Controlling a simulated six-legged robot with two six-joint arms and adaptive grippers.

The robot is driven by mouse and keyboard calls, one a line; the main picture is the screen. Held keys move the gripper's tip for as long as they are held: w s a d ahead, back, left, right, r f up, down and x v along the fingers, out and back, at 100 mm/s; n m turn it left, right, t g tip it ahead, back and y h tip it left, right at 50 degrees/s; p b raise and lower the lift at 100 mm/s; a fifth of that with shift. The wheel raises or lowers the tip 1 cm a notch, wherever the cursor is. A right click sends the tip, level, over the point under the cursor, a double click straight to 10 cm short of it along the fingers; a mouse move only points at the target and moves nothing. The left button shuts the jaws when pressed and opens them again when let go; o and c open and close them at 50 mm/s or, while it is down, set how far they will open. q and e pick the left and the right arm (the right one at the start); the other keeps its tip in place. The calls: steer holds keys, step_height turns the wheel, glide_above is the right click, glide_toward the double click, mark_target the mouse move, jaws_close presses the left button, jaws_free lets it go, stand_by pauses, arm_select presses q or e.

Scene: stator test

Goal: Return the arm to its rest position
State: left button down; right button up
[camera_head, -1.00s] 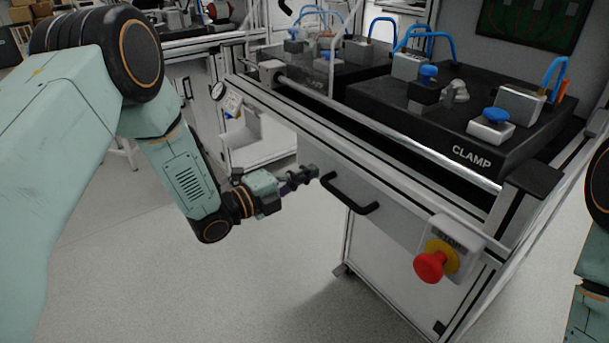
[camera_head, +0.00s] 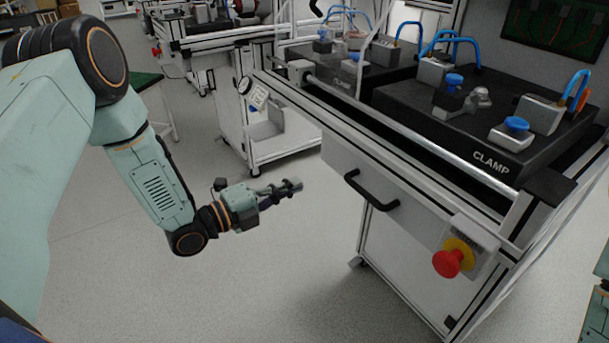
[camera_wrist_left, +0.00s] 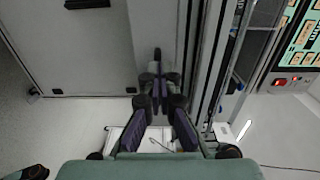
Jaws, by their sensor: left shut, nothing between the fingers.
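My left arm comes in from the left in the head view and bends down at the elbow. Its gripper (camera_head: 290,187) points right, over open floor in front of the bench. The gripper is shut and empty. In the left wrist view its fingers (camera_wrist_left: 158,75) meet in the middle, with the bench's pale side panel behind them. In the head view a gap of floor shows between the fingertips and the drawer handle (camera_head: 371,190). Only a bit of my right arm (camera_head: 598,300) shows at the right edge; its gripper is out of view.
The test bench (camera_head: 420,150) fills the right, with a black clamp plate (camera_head: 490,140), blue-knobbed fixtures and a red emergency stop (camera_head: 447,263) on its front. Another bench (camera_head: 222,100) stands behind. The floor (camera_head: 270,270) below the left gripper is clear.

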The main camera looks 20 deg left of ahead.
arm_select(q)
steer(key=shift+s+a+f, duration=0.1)
steer(key=shift+s+a, duration=0.15)
steer(key=shift+s, duration=0.1)
steer(key=s+a+f+n+g+y+p, duration=0.15)
steer(key=s+f+n+g+y, duration=0.5)
steer(key=f+n, duration=0.9)
steer(key=s+n+g+y+p, duration=0.3)
steer(key=s+n+g, duration=0.4)
steer(key=s, duration=2.1)
steer(key=n+y, duration=0.1)
steer(key=n, duration=0.2)
steer(key=shift+s+f+g, duration=0.2)
steer(key=shift+s+g, duration=0.1)
steer(key=shift+g, duration=0.05)
steer(key=shift+n+y, duration=0.25)
